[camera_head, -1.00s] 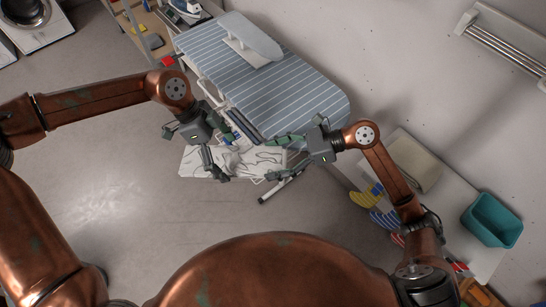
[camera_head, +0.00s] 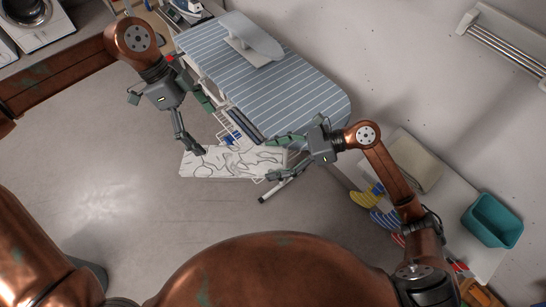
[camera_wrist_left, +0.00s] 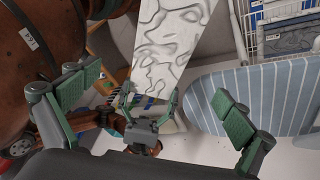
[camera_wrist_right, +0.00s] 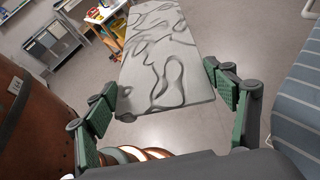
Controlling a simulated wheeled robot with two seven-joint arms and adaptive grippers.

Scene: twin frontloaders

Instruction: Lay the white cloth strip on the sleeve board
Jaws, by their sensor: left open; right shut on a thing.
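The white cloth strip (camera_head: 225,163) with grey wavy lines hangs stretched out flat in front of the ironing board's near side. My right gripper (camera_head: 272,158) is shut on its right end; the strip runs out from between the fingers in the right wrist view (camera_wrist_right: 160,55). My left gripper (camera_head: 204,128) is open and empty near the strip's left end. In the left wrist view the strip (camera_wrist_left: 170,40) runs from the top down to the right gripper (camera_wrist_left: 150,105). The pale sleeve board (camera_head: 255,38) stands on the ironing board's far part, apart from both grippers.
The blue striped ironing board (camera_head: 290,90) lies between the grippers and the wall. A white table with a folded beige cloth (camera_head: 415,163) and a teal bin (camera_head: 491,220) stands at the right. An iron (camera_head: 186,8) sits at the back. The floor at left is clear.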

